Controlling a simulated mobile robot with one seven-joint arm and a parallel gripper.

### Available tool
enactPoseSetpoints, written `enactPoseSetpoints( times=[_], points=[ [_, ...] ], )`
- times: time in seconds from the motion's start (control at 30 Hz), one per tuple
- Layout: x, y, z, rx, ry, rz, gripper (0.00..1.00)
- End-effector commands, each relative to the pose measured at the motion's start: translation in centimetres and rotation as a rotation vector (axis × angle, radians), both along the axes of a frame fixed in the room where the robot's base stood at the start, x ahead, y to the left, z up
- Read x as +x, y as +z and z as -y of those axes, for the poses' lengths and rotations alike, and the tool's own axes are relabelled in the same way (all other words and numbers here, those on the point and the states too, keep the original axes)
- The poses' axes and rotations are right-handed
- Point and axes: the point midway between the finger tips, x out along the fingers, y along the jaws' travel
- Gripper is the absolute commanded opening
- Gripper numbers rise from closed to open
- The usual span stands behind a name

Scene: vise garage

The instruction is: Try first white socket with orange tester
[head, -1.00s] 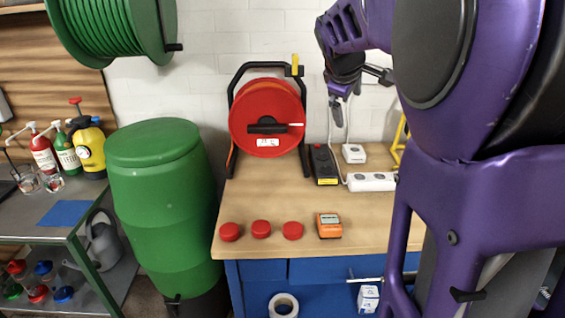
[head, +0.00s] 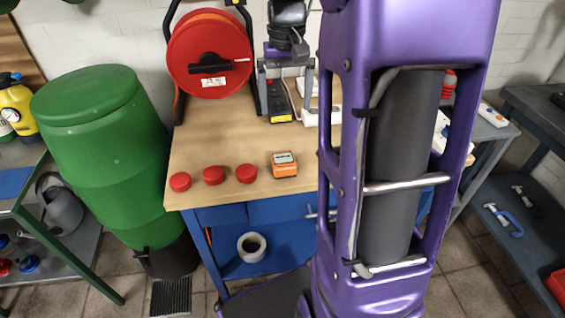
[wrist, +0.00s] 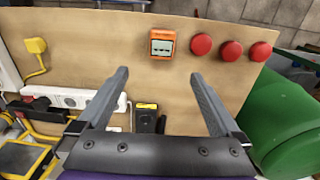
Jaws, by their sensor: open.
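The orange tester (head: 284,164), a small box with a pale face, lies on the wooden workbench near its front edge. It also shows in the wrist view (wrist: 162,44), beyond my fingertips. My gripper (head: 286,94) is open and empty, pointing down above the back of the bench. In the wrist view its fingers (wrist: 160,76) are spread wide, with bare wood between the tips. A white socket strip (wrist: 75,98) lies left of the fingers, partly covered by one. In the head view the strip (head: 322,118) is mostly hidden behind my arm.
A black device with a yellow end (wrist: 146,112) lies near my gripper. Several red caps (head: 213,175) sit left of the tester. A red cable reel (head: 208,55) stands at the back. A yellow plug (wrist: 36,46) with cable lies at left. The central bench is clear.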

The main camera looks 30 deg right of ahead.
Motion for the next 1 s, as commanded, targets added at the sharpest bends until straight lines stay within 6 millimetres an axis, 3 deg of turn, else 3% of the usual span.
enactPoseSetpoints(
  times=[0.17,0.7,1.0],
  points=[
    [0.0,-0.7,0.0,-0.001,0.002,0.0,1.0],
    [0.0,-11.2,0.0,-0.002,0.003,-0.002,1.0],
    [0.0,-12.2,0.0,-0.003,0.003,0.002,1.0]
  ],
)
